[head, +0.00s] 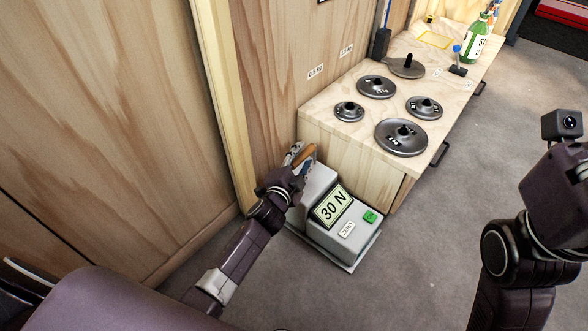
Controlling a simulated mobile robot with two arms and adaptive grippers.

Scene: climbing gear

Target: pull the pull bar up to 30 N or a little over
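The force gauge (319,240) is a light grey box on a base plate on the floor. Its display (332,207) reads 30 N, with a ZERO label and a green button (370,216) below it. My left gripper (300,155) is at the back of the box, around the tan pull bar (304,154). The fingers appear closed on the bar, though the arm partly hides the grip. My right arm (520,245) is at the right of the picture; its gripper fingers are not visible.
A wooden cabinet (345,157) behind the gauge bears several grey disc weights (401,137), a green bottle (475,48) and a small blue-knobbed item (457,68). Wooden wall panels (110,120) stand close on the left. Grey floor (430,215) is clear at the right.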

